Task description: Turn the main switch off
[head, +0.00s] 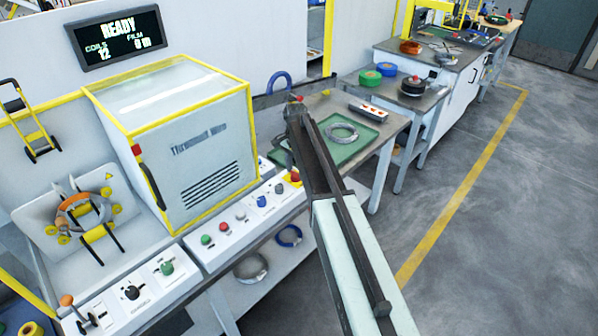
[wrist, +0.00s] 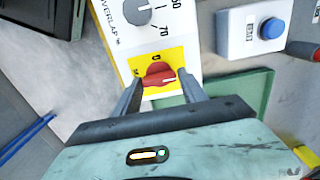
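The main switch is a red rotary knob (wrist: 160,74) on a yellow plate (wrist: 142,63) with a dark "0" above it. In the head view the red knob (head: 295,177) shows at the right end of the control panel, just left of my arm. My gripper (wrist: 159,79) is open, with one finger on each side of the knob. Small gaps seem to remain between fingers and knob; contact is unclear. The knob's handle looks roughly crosswise, between the fingers. In the head view my fingers are not clearly seen.
The overlap dial (wrist: 143,8) lies just beyond the switch. A box with a blue button (wrist: 270,28) is to the right. A green tray (head: 357,150) with a wire coil (head: 341,132) stands on the bench behind. The display (head: 118,38) reads READY.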

